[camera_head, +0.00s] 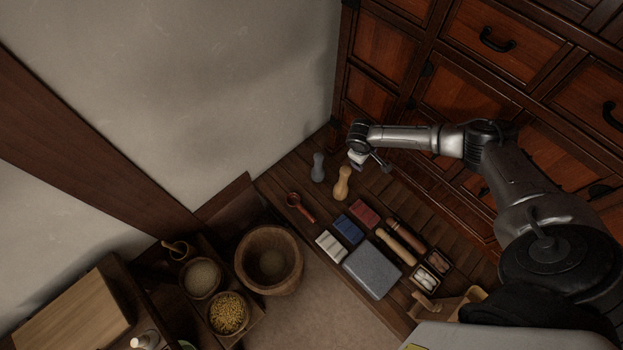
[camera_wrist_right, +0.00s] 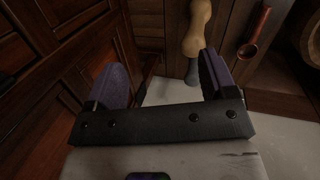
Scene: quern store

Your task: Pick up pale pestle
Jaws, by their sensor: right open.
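The pale pestle (camera_head: 342,183), light tan wood with a narrowed waist, appears to stand upright on the slatted bench. A grey pestle (camera_head: 318,168) of similar shape is just left of it. My right gripper (camera_head: 366,163) is open and empty, close to the upper right of the pale pestle. In the right wrist view, the pale pestle (camera_wrist_right: 196,30) shows beyond the right-hand finger, with the grey pestle (camera_wrist_right: 193,73) partly hidden below it. My left gripper is not in view.
Red (camera_head: 364,213) and blue (camera_head: 347,229) blocks, a grey stone slab (camera_head: 372,270) and wooden rods (camera_head: 396,247) lie nearer. A large wooden mortar (camera_head: 268,260) is lower left. The drawer cabinet (camera_head: 480,90) borders the bench behind.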

